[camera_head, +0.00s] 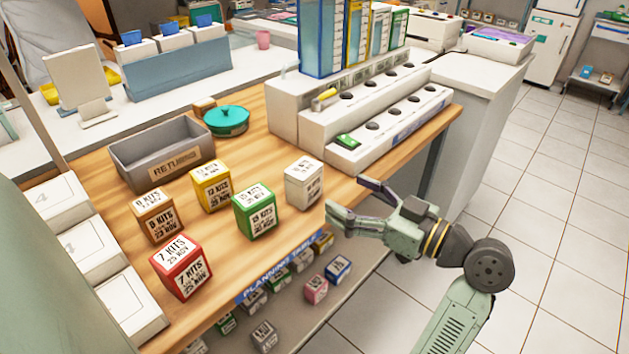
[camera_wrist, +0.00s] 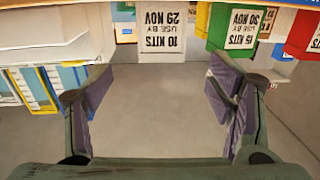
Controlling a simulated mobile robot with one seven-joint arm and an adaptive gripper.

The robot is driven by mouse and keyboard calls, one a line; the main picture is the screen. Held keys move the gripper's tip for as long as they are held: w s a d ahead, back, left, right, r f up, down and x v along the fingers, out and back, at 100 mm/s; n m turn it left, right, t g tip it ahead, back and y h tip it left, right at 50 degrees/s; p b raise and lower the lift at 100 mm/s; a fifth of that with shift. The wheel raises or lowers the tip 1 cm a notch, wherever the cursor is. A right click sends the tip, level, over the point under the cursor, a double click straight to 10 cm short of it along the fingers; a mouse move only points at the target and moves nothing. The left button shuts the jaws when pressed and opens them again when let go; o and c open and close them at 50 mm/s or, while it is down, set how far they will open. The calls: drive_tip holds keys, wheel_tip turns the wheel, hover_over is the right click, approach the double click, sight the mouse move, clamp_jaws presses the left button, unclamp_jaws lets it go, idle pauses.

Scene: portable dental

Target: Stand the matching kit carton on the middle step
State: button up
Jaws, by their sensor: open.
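Five kit cartons stand on the wooden table: white (camera_head: 304,183), green (camera_head: 255,210), yellow (camera_head: 211,185), brown (camera_head: 153,216) and red (camera_head: 180,267). In the wrist view the white carton (camera_wrist: 162,32) reads upside down "10 kits, use by 29 Nov"; the green carton (camera_wrist: 240,28) reads "15 kits, 30 Nov". My gripper (camera_head: 350,203) is open and empty, just right of the white carton and apart from it. Its spread fingers (camera_wrist: 160,92) also show in the wrist view.
A grey returns bin (camera_head: 160,152) and a teal lidded pot (camera_head: 227,120) stand behind the cartons. A small green item (camera_head: 347,141) lies on the lowest step. Tall coloured holders (camera_head: 322,38) stand on top. More small cartons sit below the table edge.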

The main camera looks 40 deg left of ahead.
sight(314, 177)
drive_tip(key=a+p, duration=0.1)
drive_tip(key=a, duration=0.4)
drive_tip(key=shift+s+a+r, duration=0.1)
drive_tip(key=shift+a, duration=0.1)
drive_tip(key=a+p, duration=0.1)
drive_tip(key=a, duration=0.1)
drive_tip(key=a+p, duration=0.1)
drive_tip(key=a, duration=0.1)
drive_tip(key=shift+s+a+r, duration=0.1)
drive_tip(key=shift+s+r, duration=0.05)
drive_tip(key=shift+a, duration=0.65)
drive_tip(key=shift+c, duration=0.4)
drive_tip(key=c, duration=1.3)
drive_tip(key=shift+p, duration=0.3)
